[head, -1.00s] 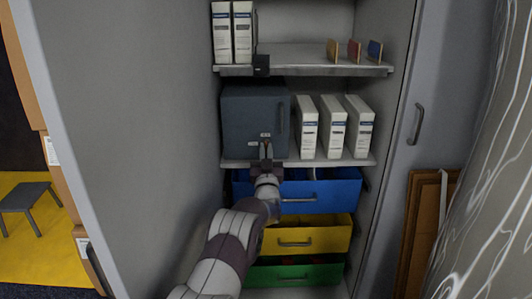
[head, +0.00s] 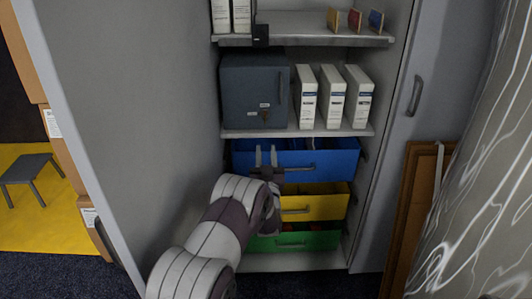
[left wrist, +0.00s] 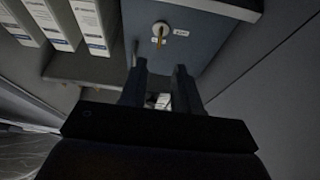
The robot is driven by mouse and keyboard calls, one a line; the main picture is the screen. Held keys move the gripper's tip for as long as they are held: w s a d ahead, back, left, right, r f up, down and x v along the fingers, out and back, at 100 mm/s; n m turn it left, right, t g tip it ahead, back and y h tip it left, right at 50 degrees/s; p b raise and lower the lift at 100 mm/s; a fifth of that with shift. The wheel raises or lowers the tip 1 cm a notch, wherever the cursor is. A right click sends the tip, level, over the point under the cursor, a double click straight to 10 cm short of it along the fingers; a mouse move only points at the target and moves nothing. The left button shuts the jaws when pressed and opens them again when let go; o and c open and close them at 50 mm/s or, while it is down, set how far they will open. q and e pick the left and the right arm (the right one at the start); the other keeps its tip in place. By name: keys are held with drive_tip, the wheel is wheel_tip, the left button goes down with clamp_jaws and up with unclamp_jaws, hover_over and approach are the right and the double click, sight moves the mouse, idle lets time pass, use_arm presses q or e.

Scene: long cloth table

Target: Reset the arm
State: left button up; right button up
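My left gripper (head: 266,157) is in front of the blue drawer, below the safe, in the head view. Its two fingers point up and stand apart with nothing seen between them. The left wrist view also shows the fingers (left wrist: 160,85) apart, with the grey-blue safe (left wrist: 195,35) beyond them. In the head view the safe (head: 250,85) sits shut on the middle shelf. A small gold key (left wrist: 158,40) sits in a round lock on its front. My right gripper is in neither view.
White binders (head: 333,95) stand right of the safe. The blue (head: 325,160), yellow (head: 315,205) and green (head: 305,241) drawers are below, partly pulled out. Small plaques (head: 354,20) stand on the upper shelf.

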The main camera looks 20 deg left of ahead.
use_arm(q)
drive_tip(key=shift+s+d+f, duration=0.2)
drive_tip(key=shift+s, duration=0.15)
drive_tip(key=shift+y, duration=0.3)
